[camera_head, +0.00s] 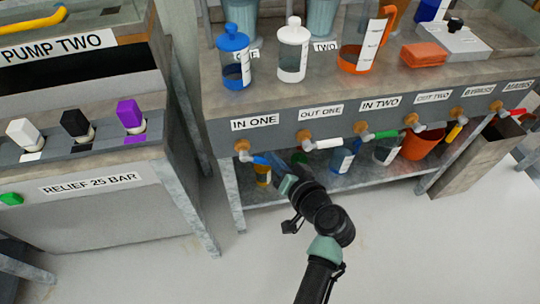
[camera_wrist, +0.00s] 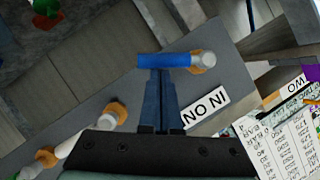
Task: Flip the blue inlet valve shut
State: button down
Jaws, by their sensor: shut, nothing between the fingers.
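The blue inlet valve's handle (camera_head: 261,160) sticks out to the right from its brass fitting below the IN ONE label (camera_head: 255,122). In the wrist view the blue handle (camera_wrist: 163,60) lies across the picture, with its pivot (camera_wrist: 203,59) at the right end. My gripper (camera_head: 275,163) is at the free-end side of the handle. In the wrist view my gripper's fingers (camera_wrist: 158,74) are together and empty, with the tips at the middle of the handle. Whether they touch it I cannot tell.
The white-handled valve (camera_head: 328,143) under OUT ONE is close on the right, with a green-handled valve (camera_head: 417,126) farther along. Bottles stand on the lower shelf (camera_head: 290,187) behind my arm. The pump two cabinet (camera_head: 100,210) stands at left; the floor between is clear.

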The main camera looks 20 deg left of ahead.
notch_tip(320, 180, down, 5)
jog(key=s+a+m+y+b, duration=0.2)
jog(key=m+y+b, duration=0.2)
jog(key=m+b, duration=0.3)
jog(key=shift+a+m+y+b, duration=0.4)
jog(key=shift+m, duration=0.3)
jog(key=shift+f, duration=0.1)
